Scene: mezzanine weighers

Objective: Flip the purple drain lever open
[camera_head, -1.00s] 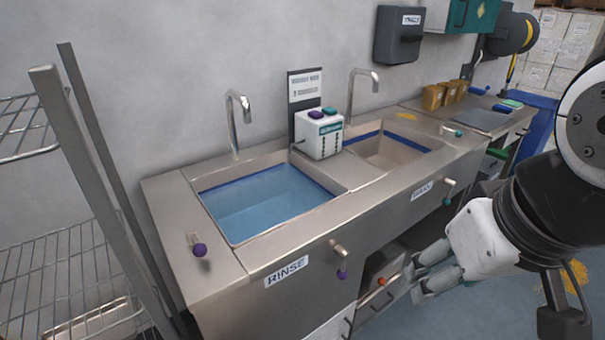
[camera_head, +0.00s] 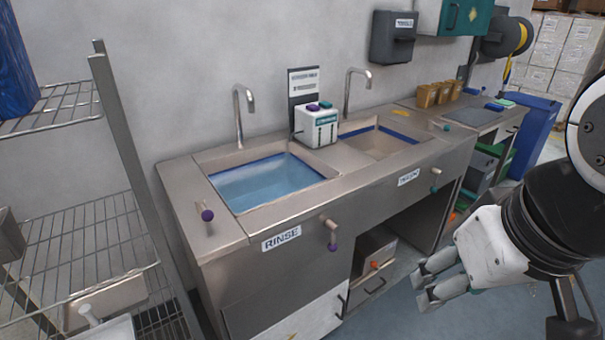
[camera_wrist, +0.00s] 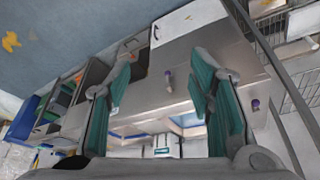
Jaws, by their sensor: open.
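Two purple-knobbed levers show at the rinse sink. One (camera_head: 332,236) is on the cabinet front, right of the RINSE label, with its knob hanging down. The other (camera_head: 207,216) is on the countertop left of the basin. The pictures do not name which is the drain lever. The rinse basin (camera_head: 232,204) holds blue water. My gripper (camera_head: 424,286) is open and empty, right of the front lever and apart from it.
A second sink (camera_head: 418,137) with a teal-knobbed lever (camera_head: 435,180) stands to the right. A white dispenser box (camera_head: 316,128) sits between the sinks. A wire rack (camera_head: 85,235) stands at the left. Drawers (camera_head: 374,268) sit under the counter.

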